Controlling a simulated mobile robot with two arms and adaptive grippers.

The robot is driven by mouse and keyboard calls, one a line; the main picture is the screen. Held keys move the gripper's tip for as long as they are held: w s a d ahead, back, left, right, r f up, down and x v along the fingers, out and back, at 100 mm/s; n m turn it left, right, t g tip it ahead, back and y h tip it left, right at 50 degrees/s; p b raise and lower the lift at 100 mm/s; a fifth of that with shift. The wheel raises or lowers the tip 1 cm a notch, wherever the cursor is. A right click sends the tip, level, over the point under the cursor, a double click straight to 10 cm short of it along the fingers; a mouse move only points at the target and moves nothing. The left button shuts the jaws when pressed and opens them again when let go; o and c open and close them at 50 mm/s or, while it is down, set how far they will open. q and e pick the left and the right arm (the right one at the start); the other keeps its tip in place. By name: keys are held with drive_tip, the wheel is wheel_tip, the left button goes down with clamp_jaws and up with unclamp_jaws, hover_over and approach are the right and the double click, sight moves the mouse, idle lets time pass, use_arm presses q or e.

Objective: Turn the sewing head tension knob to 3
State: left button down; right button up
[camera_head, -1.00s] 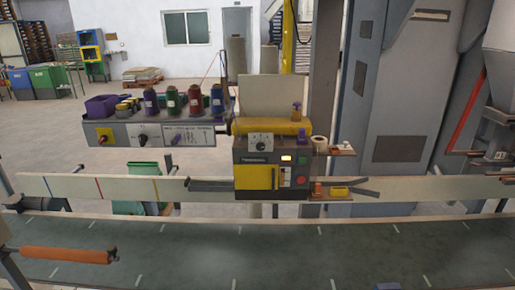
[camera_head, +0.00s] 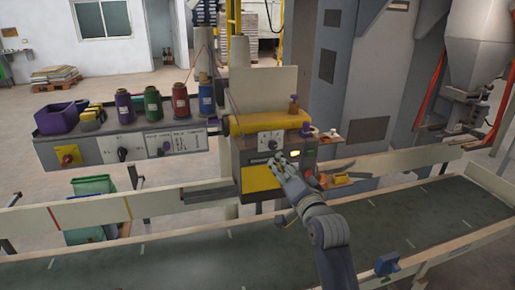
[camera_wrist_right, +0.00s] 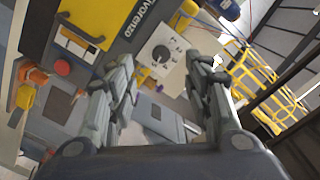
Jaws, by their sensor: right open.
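The sewing head (camera_head: 252,172) is a grey and yellow box behind the conveyor. Its tension knob (camera_head: 271,145) is a small dark knob on a white dial plate on the upper front. In the right wrist view the knob (camera_wrist_right: 161,54) sits on its white plate beyond and between the fingers; its scale and setting are too small to read. My right gripper (camera_head: 283,165) is just in front of the box, slightly below and right of the knob. In the wrist view its two fingers (camera_wrist_right: 163,65) are spread, with nothing between them. My left gripper is not in view.
A thread shelf (camera_head: 140,143) with several spools and other knobs stands left of the head. Beside the gripper are a red button (camera_wrist_right: 62,67) and an orange-yellow part (camera_wrist_right: 28,92). The conveyor belt (camera_head: 180,260) runs along the front, with a pale rail (camera_head: 100,213) behind it.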

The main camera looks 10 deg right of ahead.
drive_tip(key=p, duration=0.1)
approach(274, 146)
drive_tip(key=w, duration=0.4)
drive_tip(key=w+p, duration=0.1)
drive_tip(key=w, duration=0.2)
drive_tip(key=shift+a, duration=0.2)
drive_tip(key=shift+w+f+p, duration=0.1)
drive_tip(key=shift+w+p, duration=0.2)
drive_tip(key=shift+w, duration=0.4)
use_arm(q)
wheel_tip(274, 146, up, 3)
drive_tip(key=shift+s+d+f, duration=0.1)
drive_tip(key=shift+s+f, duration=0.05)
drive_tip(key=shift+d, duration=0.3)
use_arm(e)
drive_tip(key=c, duration=1.1)
